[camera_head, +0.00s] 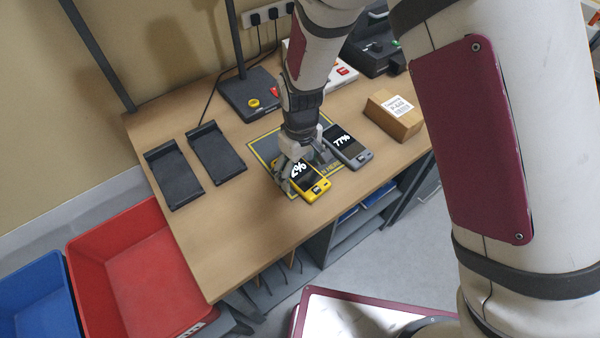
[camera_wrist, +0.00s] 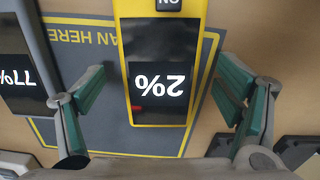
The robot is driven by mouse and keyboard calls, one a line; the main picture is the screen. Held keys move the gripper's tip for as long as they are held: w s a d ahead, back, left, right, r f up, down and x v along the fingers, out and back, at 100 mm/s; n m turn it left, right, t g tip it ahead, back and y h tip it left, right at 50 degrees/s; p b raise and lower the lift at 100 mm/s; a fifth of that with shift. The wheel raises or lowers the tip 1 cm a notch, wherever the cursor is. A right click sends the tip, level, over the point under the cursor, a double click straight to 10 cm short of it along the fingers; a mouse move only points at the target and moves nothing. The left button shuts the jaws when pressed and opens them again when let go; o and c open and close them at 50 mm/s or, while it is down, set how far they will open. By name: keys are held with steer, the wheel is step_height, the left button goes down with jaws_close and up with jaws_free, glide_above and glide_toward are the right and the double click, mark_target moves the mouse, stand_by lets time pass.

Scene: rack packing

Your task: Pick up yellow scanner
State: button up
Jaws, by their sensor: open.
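The yellow scanner (camera_head: 307,182) lies flat on the dark mat (camera_head: 338,187) near the table's front edge. Its black screen reads "2%". In the wrist view the yellow scanner (camera_wrist: 160,75) lies between my two open fingers, with a gap on each side. My gripper (camera_head: 297,170) is over the scanner and partly hides it in the head view. In the wrist view my gripper (camera_wrist: 165,105) is open and empty, with its green finger pads apart. I cannot tell how high the fingers are above the table.
A grey scanner (camera_head: 352,150) showing "77%" lies just right of the yellow one. A cardboard box (camera_head: 394,116) stands further right. Two black cradles (camera_head: 174,175) lie at left. A dark base with buttons (camera_head: 250,95) is behind. Red (camera_head: 78,257) and blue (camera_head: 40,303) bins stand left of the table.

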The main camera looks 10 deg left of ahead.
steer(key=shift+f, duration=0.25)
steer(key=c, duration=1.5)
steer(key=shift+o, duration=0.2)
steer(key=shift+r, duration=0.15)
